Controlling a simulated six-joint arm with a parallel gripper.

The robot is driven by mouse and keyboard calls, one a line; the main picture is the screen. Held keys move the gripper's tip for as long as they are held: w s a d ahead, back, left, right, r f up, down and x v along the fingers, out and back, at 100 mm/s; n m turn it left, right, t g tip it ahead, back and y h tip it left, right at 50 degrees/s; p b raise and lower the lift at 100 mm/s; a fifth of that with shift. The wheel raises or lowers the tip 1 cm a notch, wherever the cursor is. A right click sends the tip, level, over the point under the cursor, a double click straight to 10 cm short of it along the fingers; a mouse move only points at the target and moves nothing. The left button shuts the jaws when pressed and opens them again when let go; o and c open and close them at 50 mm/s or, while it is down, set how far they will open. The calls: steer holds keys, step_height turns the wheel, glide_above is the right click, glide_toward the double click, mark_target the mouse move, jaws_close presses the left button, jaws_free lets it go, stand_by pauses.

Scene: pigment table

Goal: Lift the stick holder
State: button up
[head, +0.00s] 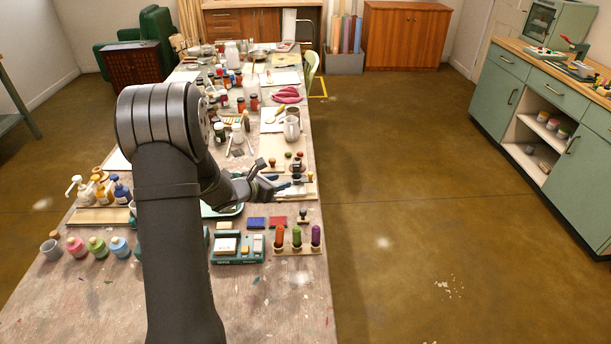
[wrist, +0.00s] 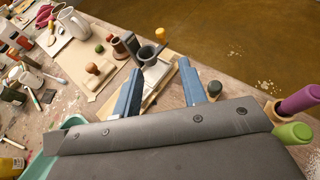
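My gripper (head: 274,175) is farther back along the table, above the stamp area. In the wrist view my gripper (wrist: 162,67) has its two blue fingers apart with nothing held between them. A small dark grey cup (wrist: 148,53) stands just beyond the gap; I cannot tell whether it touches anything.
Wooden-handled stamps (wrist: 97,70) and a grey mug (wrist: 74,22) stand beyond my gripper. Bottles crowd the table's left side. Open floor lies to the right.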

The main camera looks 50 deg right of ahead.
mark_target(309, 174)
steer(key=x, duration=1.4)
steer(key=shift+r, duration=0.1)
steer(key=shift+a, duration=0.1)
steer(key=shift+c, duration=0.2)
jaws_close()
